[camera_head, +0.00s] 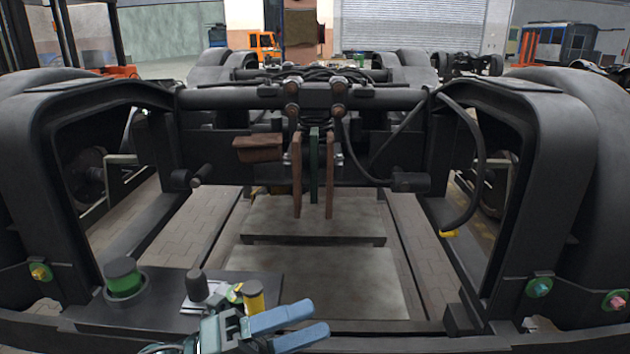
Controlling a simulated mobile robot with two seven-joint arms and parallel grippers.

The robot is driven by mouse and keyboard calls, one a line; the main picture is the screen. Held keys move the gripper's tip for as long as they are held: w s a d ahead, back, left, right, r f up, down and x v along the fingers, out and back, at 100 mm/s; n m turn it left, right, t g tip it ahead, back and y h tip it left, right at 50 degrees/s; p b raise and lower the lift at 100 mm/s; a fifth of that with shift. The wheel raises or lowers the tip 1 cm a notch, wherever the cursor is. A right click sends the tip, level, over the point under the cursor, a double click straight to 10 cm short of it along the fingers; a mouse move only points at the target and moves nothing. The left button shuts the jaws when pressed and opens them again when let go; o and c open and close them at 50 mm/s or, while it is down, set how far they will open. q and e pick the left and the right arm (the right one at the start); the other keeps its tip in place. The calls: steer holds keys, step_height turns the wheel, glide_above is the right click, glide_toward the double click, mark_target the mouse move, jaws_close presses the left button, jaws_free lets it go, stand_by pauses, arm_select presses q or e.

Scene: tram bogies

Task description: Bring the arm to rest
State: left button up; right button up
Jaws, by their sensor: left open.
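My left gripper (290,326) shows at the bottom centre of the head view, with two blue fingers pointing right. The fingers are apart with nothing between them. It is in front of the dark tray-like plate (160,312) at the lower left. A black-and-green round part (123,279), a dark knob-like part (197,287) and a yellow cylinder with a dark top (253,297) stand on or by that plate, close to the gripper. My right gripper is not in view.
The dark bogie frame (320,96) spans the view, with wheel arches on both sides. Brown and green upright plates (314,175) hang in its middle. A black hose (478,160) loops down at the right. Flat metal plates (320,280) lie on the floor inside the frame.

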arm_select(q)
steer(key=w+a+f+n+t+y+p, duration=0.15)
steer(key=a+f+n+t+y, duration=0.4)
steer(key=n, duration=0.65)
steer(key=w+a+f+n+t+y, duration=0.25)
steer(key=f+n+t+y, duration=0.45)
steer(key=n, duration=0.5)
steer(key=s+a+f+n+g+y, duration=0.2)
steer(key=s+f+n, duration=0.3)
steer(key=f, duration=0.3)
steer(key=s+a+f+n+g+y+p, duration=0.1)
steer(key=s+a+f+n+g+y, duration=0.1)
steer(key=f, duration=0.6)
steer(key=s+n+g+y, duration=0.1)
steer(key=s+n+g, duration=0.1)
steer(key=s+n, duration=0.1)
steer(key=shift+s+a, duration=0.2)
steer(key=shift+s, duration=0.65)
steer(key=shift+y, duration=0.25)
